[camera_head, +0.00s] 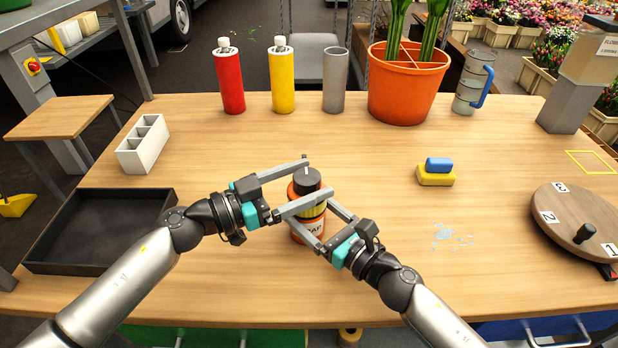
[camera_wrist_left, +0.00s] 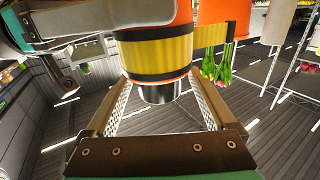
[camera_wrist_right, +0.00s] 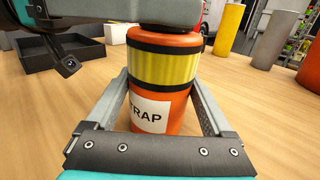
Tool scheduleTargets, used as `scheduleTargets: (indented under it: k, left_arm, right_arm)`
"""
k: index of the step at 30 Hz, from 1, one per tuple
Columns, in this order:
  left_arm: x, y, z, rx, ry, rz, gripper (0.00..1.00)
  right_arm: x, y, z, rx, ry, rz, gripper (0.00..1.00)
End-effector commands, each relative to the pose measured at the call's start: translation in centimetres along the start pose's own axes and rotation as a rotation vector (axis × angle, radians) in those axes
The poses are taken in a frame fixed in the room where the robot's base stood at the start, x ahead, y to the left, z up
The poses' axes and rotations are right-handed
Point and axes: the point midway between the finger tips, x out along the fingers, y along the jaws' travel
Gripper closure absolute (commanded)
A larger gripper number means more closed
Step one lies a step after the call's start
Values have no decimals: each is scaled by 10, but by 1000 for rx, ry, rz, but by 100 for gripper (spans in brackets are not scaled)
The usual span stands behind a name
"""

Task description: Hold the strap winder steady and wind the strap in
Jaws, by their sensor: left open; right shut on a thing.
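The strap winder (camera_wrist_right: 160,110) is an orange upright cylinder with a yellow band between black rings and a white label, partly covered. It stands on the table and also shows in the head view (camera_head: 300,238). Its black top knob (camera_head: 307,178) is between the fingers of my open left gripper (camera_head: 316,182); the left wrist view shows a finger on each side of the knob (camera_wrist_left: 160,93). My right gripper (camera_head: 312,212) is shut on the winder's body, below the left one. A yellow strap end (camera_wrist_left: 222,34) sticks out sideways in the left wrist view.
A black tray (camera_head: 60,262) and white divided box (camera_head: 128,158) lie left. Red (camera_head: 230,82) and yellow (camera_head: 283,82) bottles, a grey cylinder (camera_head: 335,82) and an orange pot (camera_head: 402,95) stand behind. Sponges (camera_head: 435,180), a wet patch (camera_head: 450,236) and a numbered disc (camera_head: 560,220) are right.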

Motion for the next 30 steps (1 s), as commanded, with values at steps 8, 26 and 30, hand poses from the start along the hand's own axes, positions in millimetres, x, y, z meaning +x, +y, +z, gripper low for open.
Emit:
scheduleTargets:
  k: [8, 26, 30]
  left_arm:
    - [8, 1, 0, 0, -1, 1, 11]
    - [8, 1, 0, 0, -1, 1, 64]
    - [8, 1, 0, 0, -1, 1, 79]
  right_arm:
    - [0, 0, 1, 0, -1, -1, 96]
    - [0, 0, 1, 0, -1, -1, 96]
    - [0, 0, 1, 0, -1, -1, 96]
